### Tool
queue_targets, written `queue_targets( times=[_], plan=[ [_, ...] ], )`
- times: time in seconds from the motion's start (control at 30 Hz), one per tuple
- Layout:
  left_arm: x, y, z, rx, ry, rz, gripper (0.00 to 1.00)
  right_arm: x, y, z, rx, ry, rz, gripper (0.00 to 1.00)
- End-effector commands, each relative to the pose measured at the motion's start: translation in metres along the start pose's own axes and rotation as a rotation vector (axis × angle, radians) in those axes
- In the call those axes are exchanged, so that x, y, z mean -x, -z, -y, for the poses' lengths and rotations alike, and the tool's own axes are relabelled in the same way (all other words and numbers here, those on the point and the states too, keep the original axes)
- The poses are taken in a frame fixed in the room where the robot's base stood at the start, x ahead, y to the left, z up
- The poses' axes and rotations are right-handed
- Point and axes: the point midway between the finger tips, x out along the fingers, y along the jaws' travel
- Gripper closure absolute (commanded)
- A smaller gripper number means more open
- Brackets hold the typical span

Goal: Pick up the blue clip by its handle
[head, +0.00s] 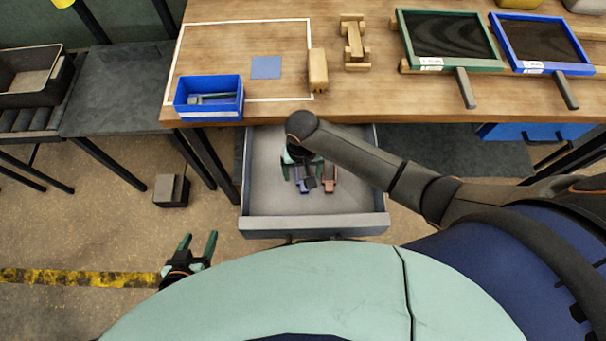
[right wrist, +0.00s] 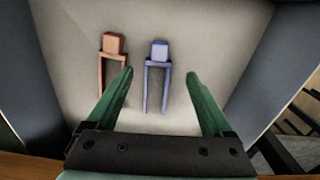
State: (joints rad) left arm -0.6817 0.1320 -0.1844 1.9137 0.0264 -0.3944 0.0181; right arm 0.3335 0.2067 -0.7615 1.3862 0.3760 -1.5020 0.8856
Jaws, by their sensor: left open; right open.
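The blue clip (right wrist: 159,52) lies in an open grey drawer, with a square block at its far end and two thin legs pointing toward my right gripper (right wrist: 159,74). The right gripper is open and empty, with one green finger to each side of the clip's legs. I cannot tell its height above the clip. In the head view my right gripper (head: 302,174) is over the drawer, and my arm partly hides the clips. My left gripper (head: 199,246) is open and empty, low at the left, away from the drawer.
A red-orange clip (right wrist: 113,44) lies just left of the blue one. The drawer's front wall (head: 315,226) and side walls enclose them. The wooden table (head: 220,40) overhangs the drawer's back and holds a blue bin (head: 210,108), wooden blocks and framed trays.

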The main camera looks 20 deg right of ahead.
Motion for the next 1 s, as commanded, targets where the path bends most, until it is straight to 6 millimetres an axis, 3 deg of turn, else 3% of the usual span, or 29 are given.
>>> queue_targets(
  times=[0.2,0.5,1.0],
  plan=[
    [-0.005,-0.005,0.0,0.0,0.0,-0.001,0.36,-0.032,0.001,-0.003,0.001,-0.002,0.001,0.15],
    [-0.006,-0.004,0.001,0.0,0.0,-0.002,0.36,-0.036,0.001,-0.003,0.002,0.0,0.0,0.15],
    [-0.006,-0.004,0.001,0.0,0.0,-0.004,0.36,-0.036,0.001,-0.003,0.001,0.0,0.0,0.7]
  ],
)
